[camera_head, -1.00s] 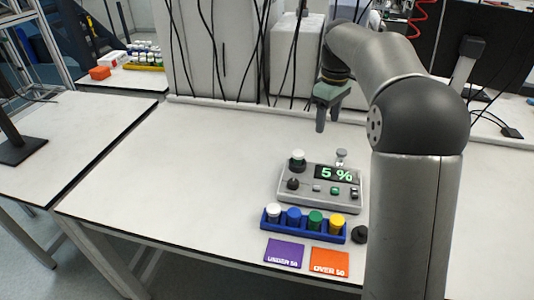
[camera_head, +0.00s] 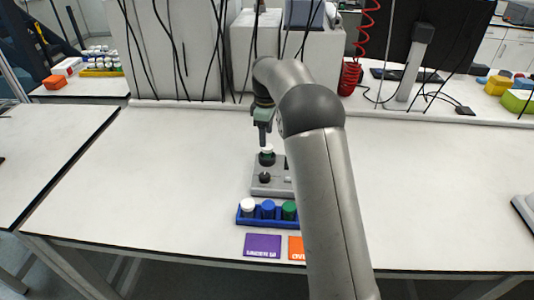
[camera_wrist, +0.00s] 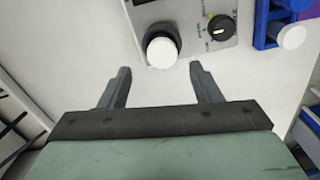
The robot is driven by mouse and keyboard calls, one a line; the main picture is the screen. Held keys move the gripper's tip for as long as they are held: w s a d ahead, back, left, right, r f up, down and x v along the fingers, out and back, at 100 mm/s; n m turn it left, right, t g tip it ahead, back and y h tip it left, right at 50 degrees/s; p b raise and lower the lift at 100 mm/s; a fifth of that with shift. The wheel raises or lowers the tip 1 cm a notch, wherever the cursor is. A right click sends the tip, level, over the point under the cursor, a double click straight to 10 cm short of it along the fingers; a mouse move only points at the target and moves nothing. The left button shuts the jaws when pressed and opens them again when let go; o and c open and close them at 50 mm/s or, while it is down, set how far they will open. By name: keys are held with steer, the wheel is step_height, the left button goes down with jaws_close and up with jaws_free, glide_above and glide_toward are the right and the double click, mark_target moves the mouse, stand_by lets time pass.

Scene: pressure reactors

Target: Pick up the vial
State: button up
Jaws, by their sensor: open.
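A white-capped vial (camera_head: 267,150) stands in a black holder on the grey device (camera_head: 262,188). In the wrist view its round white cap (camera_wrist: 161,52) shows from above, just beyond the fingertips and roughly centred between them. My gripper (camera_head: 264,140) is open and empty, pointing down above this vial. In the wrist view its two fingers (camera_wrist: 160,72) are spread apart, with no contact on the cap visible. More vials stand in the blue rack (camera_head: 240,221), with white (camera_head: 248,204), blue (camera_head: 268,205) and green (camera_head: 289,207) caps.
A purple card (camera_head: 262,246) and a partly hidden orange card (camera_head: 296,248) lie in front of the rack. My arm hides the right side of the device and rack. The table is clear to the left. Cables hang at the back.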

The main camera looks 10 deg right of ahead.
mark_target(267, 147)
steer(key=shift+s+d+f+p, duration=0.15)
steer(key=shift+f+p, duration=0.2)
steer(key=shift+f, duration=1.1)
steer(key=shift+s+f+p, duration=0.1)
steer(key=shift+f+p, duration=0.2)
steer(key=shift+f, duration=1.15)
steer(key=c, duration=1.1)
